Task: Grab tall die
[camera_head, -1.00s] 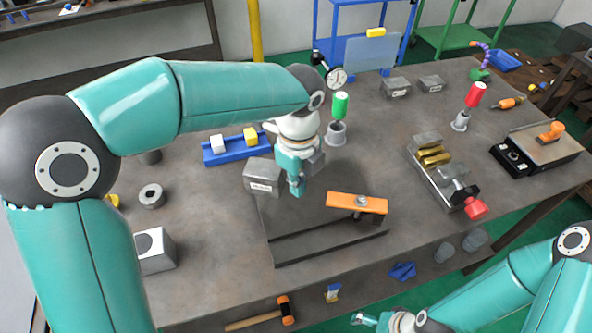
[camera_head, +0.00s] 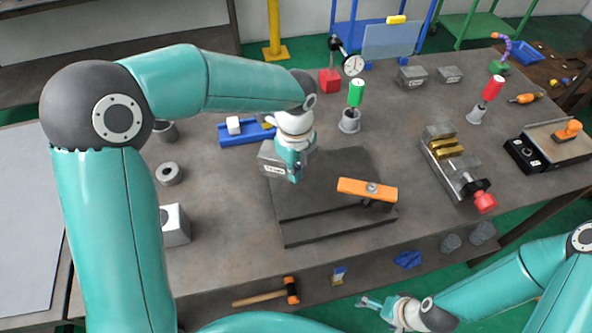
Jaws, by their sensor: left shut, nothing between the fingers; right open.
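None of the pieces is plainly marked as the tall die. A labelled grey metal block (camera_head: 272,160) stands on the bench, partly behind my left gripper. Two similar labelled blocks stand at the back, one on the left (camera_head: 411,77) and one on the right (camera_head: 449,75). My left gripper (camera_head: 295,175) is shut and empty, pointing down at the right side of the labelled block; contact cannot be told. My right gripper (camera_head: 370,303) is open and empty, low in front of the bench.
A dark plate (camera_head: 300,205) carries an orange bar (camera_head: 367,189). Behind are a blue holder (camera_head: 240,139) with small blocks, a green-handled tool (camera_head: 356,93) and a dial gauge (camera_head: 353,66). A vise (camera_head: 455,175) stands at the right.

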